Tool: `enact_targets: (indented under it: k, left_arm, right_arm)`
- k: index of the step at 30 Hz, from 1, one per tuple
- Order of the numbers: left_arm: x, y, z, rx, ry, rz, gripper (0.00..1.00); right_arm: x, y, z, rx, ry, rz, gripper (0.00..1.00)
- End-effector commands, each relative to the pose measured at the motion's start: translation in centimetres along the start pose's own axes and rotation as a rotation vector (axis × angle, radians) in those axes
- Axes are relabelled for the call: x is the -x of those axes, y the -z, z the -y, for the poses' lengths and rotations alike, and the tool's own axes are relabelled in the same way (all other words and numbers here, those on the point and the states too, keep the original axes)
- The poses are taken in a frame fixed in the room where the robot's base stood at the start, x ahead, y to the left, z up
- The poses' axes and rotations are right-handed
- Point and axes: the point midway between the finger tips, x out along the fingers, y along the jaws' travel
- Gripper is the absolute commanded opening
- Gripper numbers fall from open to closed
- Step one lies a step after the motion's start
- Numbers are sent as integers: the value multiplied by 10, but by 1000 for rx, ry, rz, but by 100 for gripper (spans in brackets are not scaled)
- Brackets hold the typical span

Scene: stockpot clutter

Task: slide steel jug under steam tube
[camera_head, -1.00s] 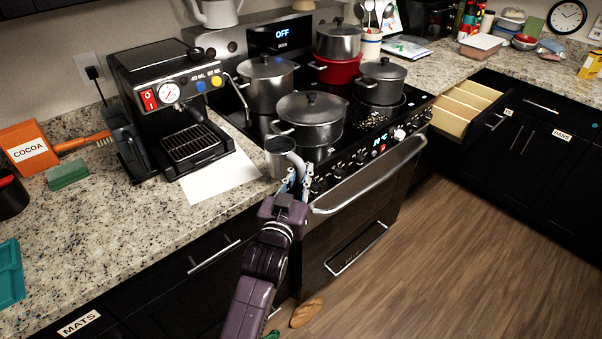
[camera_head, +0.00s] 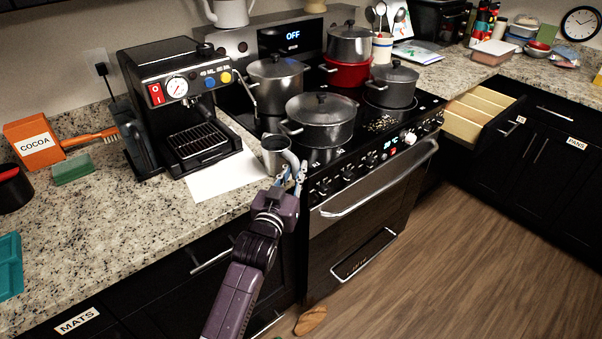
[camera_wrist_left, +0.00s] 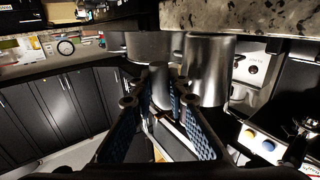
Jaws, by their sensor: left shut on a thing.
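The steel jug (camera_head: 274,160) is upright by the front edge of the counter, beside the stove. Its curved handle faces my left gripper (camera_head: 290,181), which is shut on the handle. The left wrist view also shows the fingers (camera_wrist_left: 156,108) around a grey steel part. The thin, bright steam tube (camera_head: 246,91) sticks out at the right side of the black espresso machine (camera_head: 172,65). The jug is in front of the tube and to its right, apart from it. I cannot tell whether the jug's base touches the counter. My right gripper is not in view.
A white sheet (camera_head: 228,177) lies left of the jug, in front of the machine's drip tray (camera_head: 198,139). A wide pot (camera_head: 320,122) and a tall stockpot (camera_head: 275,85) stand on the stove close behind the jug.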

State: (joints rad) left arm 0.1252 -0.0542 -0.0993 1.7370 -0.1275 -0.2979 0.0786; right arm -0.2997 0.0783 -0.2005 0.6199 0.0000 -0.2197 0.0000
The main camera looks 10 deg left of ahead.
Motion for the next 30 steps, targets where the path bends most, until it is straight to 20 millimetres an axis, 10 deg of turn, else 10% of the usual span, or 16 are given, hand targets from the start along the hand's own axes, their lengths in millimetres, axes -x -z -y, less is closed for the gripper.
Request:
enact_targets:
  k: [30]
  left_arm:
    - [-40,2,59,-3,-1,-5,0]
  right_arm:
    - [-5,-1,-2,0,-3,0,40]
